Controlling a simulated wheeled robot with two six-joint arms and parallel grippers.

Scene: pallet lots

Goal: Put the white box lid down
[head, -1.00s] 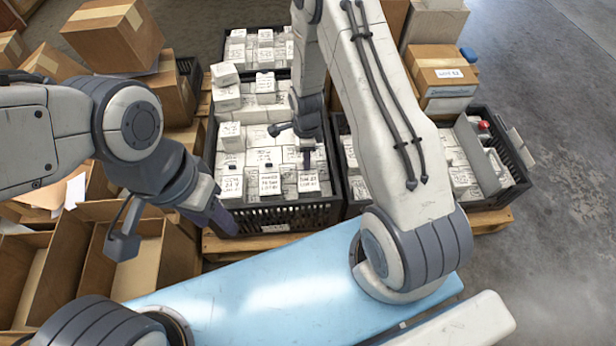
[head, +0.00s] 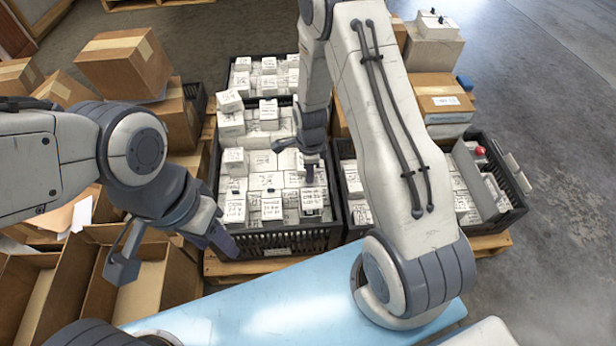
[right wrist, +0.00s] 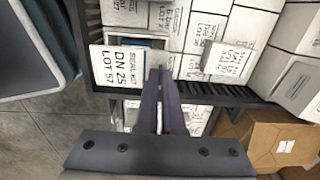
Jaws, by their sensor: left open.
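The white lid (right wrist: 118,68), marked "DN 25 LOT 57", shows large in the right wrist view, just left of my right gripper's fingertips. My right gripper (right wrist: 161,72) has its fingers close together at the lid's right edge and appears shut on it; the grip itself is partly hidden. Beyond the lid a box with a dark open top (right wrist: 139,42) shows in part. In the head view my right gripper (head: 299,158) hangs over the front of the middle black crate (head: 290,243), above the white boxes. My left gripper (head: 172,258) is open and empty, left of that crate.
White boxes fill the black crates, including the right crate (head: 521,207). Cardboard boxes (head: 125,62) stand at left, with open cartons (head: 150,285) in front. A light blue surface (head: 270,300) lies nearest me. Grey floor at right is clear.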

